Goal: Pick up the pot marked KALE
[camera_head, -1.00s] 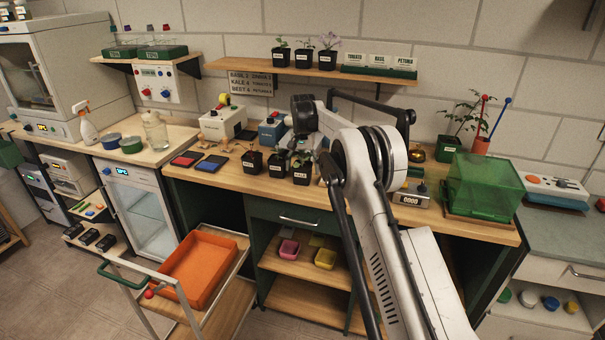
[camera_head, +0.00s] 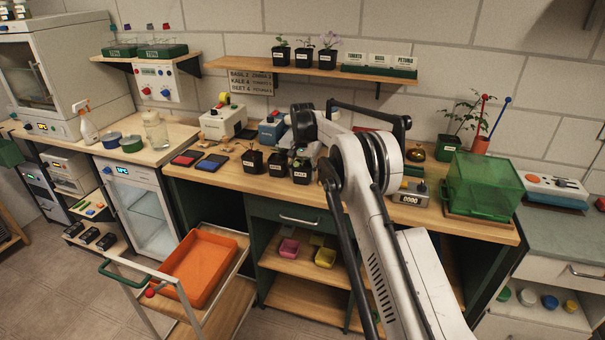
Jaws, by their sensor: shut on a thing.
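Three small black pots with white labels and seedlings are on the wooden bench: a left pot (camera_head: 252,162), a middle pot (camera_head: 278,164) and a right pot (camera_head: 301,172). The right pot's label seems to read KALE, but the print is too small to be sure. My gripper (camera_head: 301,155) is over the right pot and shut on it; the arm partly hides the fingers. The right pot is close beside the middle pot, and I cannot tell clearly whether its base is clear of the bench.
A blue box (camera_head: 271,132) and a white device (camera_head: 222,123) stand behind the pots. Blue and red pads (camera_head: 210,165) lie to the left. A scale (camera_head: 410,197) and a green bin (camera_head: 484,185) stand to the right. An orange tray (camera_head: 198,270) is on a cart below.

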